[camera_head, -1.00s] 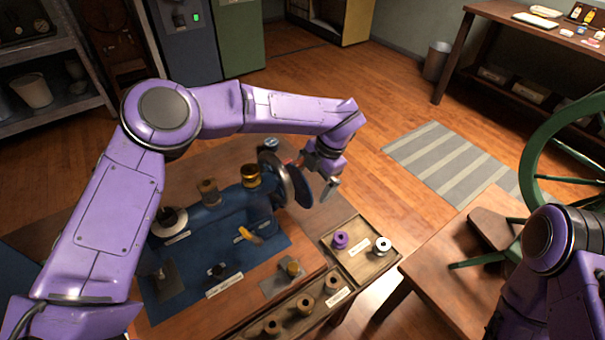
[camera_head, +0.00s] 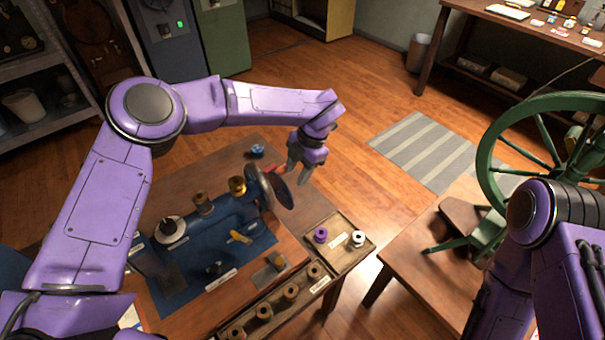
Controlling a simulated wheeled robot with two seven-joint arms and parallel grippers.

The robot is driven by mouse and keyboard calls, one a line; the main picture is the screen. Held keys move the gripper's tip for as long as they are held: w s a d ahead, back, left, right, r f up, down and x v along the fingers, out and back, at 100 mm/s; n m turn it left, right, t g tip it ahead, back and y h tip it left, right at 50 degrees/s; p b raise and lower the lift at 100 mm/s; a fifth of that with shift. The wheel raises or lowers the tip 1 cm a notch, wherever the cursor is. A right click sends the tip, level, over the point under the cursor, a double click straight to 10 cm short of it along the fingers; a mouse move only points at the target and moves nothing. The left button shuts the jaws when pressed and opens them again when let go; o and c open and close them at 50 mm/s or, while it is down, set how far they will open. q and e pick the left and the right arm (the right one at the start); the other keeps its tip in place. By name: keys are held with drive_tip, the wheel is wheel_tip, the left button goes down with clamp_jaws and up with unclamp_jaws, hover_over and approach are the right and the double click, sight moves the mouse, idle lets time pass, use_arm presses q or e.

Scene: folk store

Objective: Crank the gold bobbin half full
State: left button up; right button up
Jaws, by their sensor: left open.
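A reddish handle-like part (camera_head: 277,168) shows by the wheel. My left gripper (camera_head: 296,180) is open, fingers downward, close beside the disc and the reddish part. I cannot tell whether it touches them. How much is wound on the bobbin is too small to tell. My right arm shows at the right; its gripper is out of view.
A wooden tray (camera_head: 341,222) at the table's right holds a purple spool (camera_head: 320,235) and a white spool (camera_head: 357,239). A tray of brown spools (camera_head: 291,292) lies in front. A green spinning wheel (camera_head: 487,165) stands at the right.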

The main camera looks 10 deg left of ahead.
sight(285, 165)
use_arm(q)
drive_tip(key=shift+w+a+f+b, duration=0.15)
drive_tip(key=shift+w+a+f, duration=0.4)
drive_tip(key=shift+a, duration=0.2)
drive_tip(key=shift+w+a+f+b, duration=0.15)
drive_tip(key=shift+w+a+f, duration=0.3)
drive_tip(key=shift+w+a, duration=0.25)
drive_tip(key=shift+w+a+f+b, duration=0.15)
drive_tip(key=shift+w+a+f, duration=0.4)
drive_tip(key=shift+a, duration=0.25)
drive_tip(key=shift+r, duration=0.1)
clamp_jaws()
